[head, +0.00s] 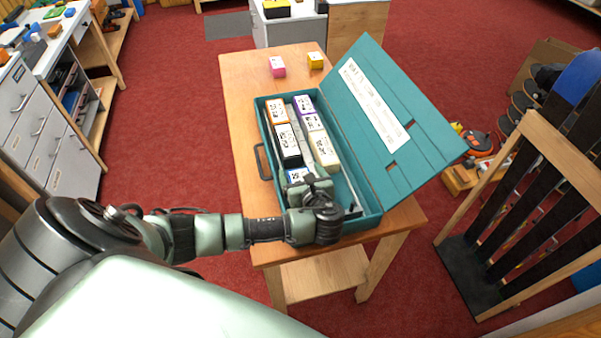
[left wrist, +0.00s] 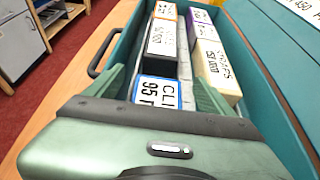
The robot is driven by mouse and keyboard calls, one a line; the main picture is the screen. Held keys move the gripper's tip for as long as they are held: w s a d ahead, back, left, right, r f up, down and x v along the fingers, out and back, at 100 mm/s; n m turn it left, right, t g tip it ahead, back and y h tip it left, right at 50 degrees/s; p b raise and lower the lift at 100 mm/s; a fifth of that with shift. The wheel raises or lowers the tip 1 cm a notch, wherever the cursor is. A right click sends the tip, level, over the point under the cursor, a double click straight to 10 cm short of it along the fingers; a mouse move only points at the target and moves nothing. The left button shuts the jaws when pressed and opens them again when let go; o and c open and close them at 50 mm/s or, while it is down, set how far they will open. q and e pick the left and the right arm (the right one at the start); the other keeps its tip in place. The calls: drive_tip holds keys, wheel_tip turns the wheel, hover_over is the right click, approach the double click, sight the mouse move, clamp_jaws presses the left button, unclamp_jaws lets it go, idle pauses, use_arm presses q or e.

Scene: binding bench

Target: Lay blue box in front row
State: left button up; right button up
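The blue box (head: 297,175), white-topped with a blue edge, lies in the open teal case (head: 262,110), in the row on the handle side. In the left wrist view the blue box (left wrist: 158,92) shows its lettered label and is at the near end of that row, behind a black box (left wrist: 162,40). My left gripper (head: 308,186) is down in the case, partly covering the blue box in the head view. In the left wrist view its fingers (left wrist: 160,92) stand apart on either side of the blue box, with a visible gap on the right. My right gripper is not in view.
An orange box (head: 276,110) lies beyond the black one. Purple and cream boxes (head: 323,148) fill the other row, past a grey divider. The case lid (head: 375,110) stands open at right. Pink (head: 277,66) and yellow (head: 315,60) boxes sit at the table's back.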

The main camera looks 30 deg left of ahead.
sight(301, 178)
use_arm(q)
wheel_tip(301, 178, up, 20)
drive_tip(key=shift+b, duration=0.3)
idle(0.3)
